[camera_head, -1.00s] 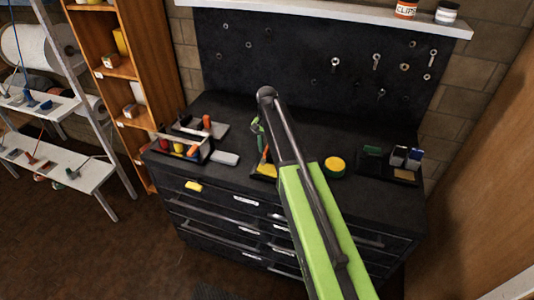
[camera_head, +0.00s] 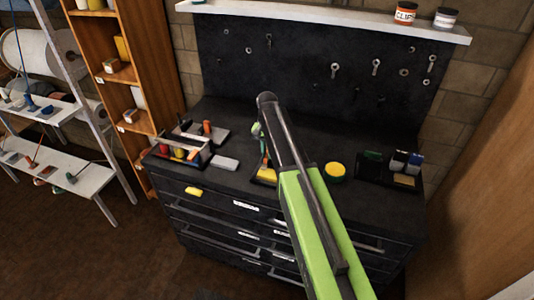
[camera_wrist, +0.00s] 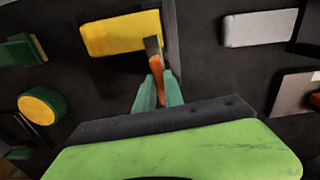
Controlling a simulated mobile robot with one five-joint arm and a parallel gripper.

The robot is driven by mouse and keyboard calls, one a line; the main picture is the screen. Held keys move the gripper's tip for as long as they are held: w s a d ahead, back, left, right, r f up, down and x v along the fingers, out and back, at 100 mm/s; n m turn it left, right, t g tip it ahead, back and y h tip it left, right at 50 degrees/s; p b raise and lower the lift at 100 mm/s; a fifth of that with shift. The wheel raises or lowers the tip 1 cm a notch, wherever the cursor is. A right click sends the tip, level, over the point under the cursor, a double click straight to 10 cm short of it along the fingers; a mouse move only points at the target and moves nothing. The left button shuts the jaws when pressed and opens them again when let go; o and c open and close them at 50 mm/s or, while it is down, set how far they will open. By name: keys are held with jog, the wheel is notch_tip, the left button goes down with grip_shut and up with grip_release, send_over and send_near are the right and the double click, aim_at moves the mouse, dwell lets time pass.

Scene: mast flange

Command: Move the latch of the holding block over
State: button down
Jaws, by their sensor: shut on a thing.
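A yellow block (camera_wrist: 120,33), which I take for the holding block, lies on a dark surface in the wrist view. It also shows on the bench top in the head view (camera_head: 265,175). A lever with an orange grip (camera_wrist: 156,70) and a grey-brown end crosses the block's right end in the wrist view; it looks like the latch. My gripper (camera_wrist: 158,92) has green fingers shut on the orange grip. In the head view my gripper (camera_head: 259,138) is small and partly hidden by my arm. How the lever joins the block is unclear.
A round yellow-and-green thing (camera_head: 335,170) and a dark tray with small boxes (camera_head: 392,168) lie to the right. A pale grey block (camera_head: 225,163) and a tray of coloured pieces (camera_head: 180,152) lie to the left. A pegboard (camera_head: 310,60) stands behind.

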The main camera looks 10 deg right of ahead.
jog(key=n, duration=0.8)
jog(key=shift+n, duration=0.3)
jog(key=n, duration=0.4)
jog(key=shift+n, duration=2.2)
jog(key=c, duration=1.4)
grip_release()
jog(key=shift+c, duration=0.2)
